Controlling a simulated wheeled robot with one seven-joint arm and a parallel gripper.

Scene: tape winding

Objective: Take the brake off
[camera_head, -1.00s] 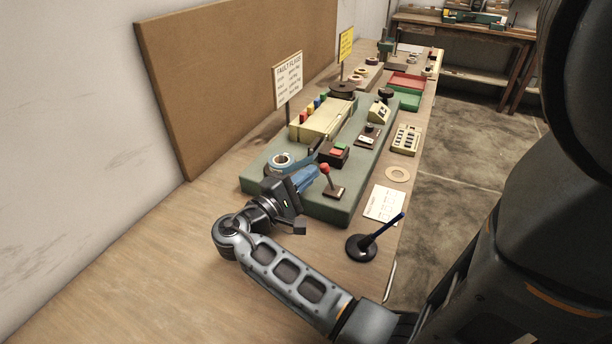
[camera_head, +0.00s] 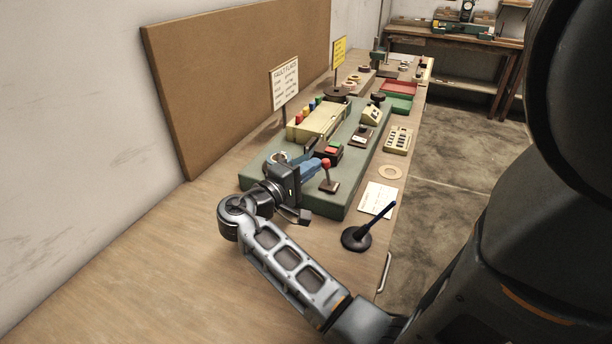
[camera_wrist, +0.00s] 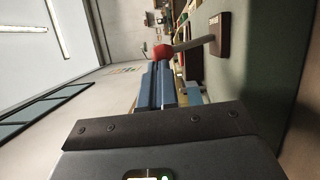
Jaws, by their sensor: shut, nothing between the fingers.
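The brake is not labelled in these views. A lever with a red knob (camera_head: 326,162) stands on a small brown base (camera_head: 329,187) at the near right of the green bench plate (camera_head: 325,208). It leans slightly left. In the wrist view its red knob (camera_wrist: 162,52) is just beyond the blue fingertips, and its base (camera_wrist: 220,35) is at upper right. My gripper (camera_head: 317,164) has blue fingers, shut and empty, reaching beside the knob on its left. The fingers also show in the wrist view (camera_wrist: 160,80). Whether they touch the knob I cannot tell.
A cream box with coloured knobs (camera_head: 318,122) lies farther back. A black stand with a slanted rod (camera_head: 357,238) is at the front right. The near left tabletop is clear.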

